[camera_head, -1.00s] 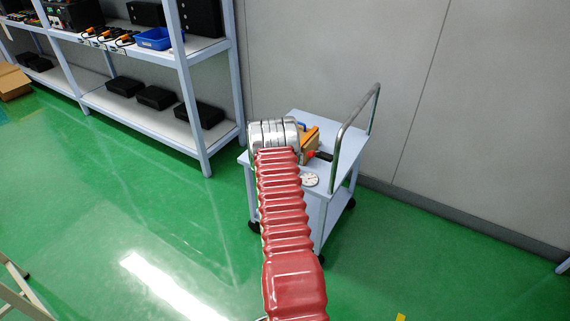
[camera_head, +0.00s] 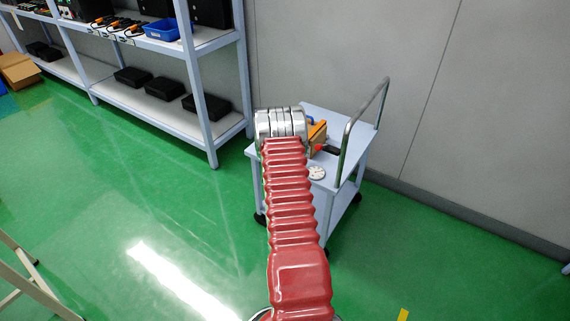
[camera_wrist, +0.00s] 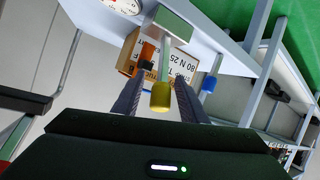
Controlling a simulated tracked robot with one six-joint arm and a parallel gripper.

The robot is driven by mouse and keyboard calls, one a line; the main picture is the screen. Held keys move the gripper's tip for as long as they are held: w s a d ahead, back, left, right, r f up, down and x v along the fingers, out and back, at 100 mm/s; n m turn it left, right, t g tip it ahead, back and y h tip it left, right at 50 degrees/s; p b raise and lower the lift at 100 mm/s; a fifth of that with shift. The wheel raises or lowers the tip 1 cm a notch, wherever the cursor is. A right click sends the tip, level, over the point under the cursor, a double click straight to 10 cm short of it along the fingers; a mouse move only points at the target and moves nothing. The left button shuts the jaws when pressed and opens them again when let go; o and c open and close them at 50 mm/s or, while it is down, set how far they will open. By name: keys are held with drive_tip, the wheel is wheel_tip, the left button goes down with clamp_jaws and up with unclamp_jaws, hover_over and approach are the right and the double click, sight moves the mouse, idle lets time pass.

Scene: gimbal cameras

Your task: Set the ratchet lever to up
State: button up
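A lever-like part with a yellow cylindrical end (camera_wrist: 160,95) and a pale rod running up to a grey block (camera_wrist: 173,27) shows in the wrist view. I cannot tell for sure that this is the ratchet lever, or which way it is set. My gripper (camera_wrist: 160,97) has its two dark fingers apart, one on each side of the yellow end, with small gaps showing. Contact is not clear. In the head view my arm hides the gripper and part of the orange box (camera_head: 317,133).
The pale cart (camera_head: 322,184) with a raised metal handle (camera_head: 368,112) stands near the grey wall. A round white dial (camera_head: 317,172) lies on its top, beside a black handle (camera_head: 333,150). Shelves (camera_head: 165,115) stand at left. Green floor is open in front.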

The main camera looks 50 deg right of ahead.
drive_tip(key=v, duration=1.2)
drive_tip(key=shift+r, duration=0.1)
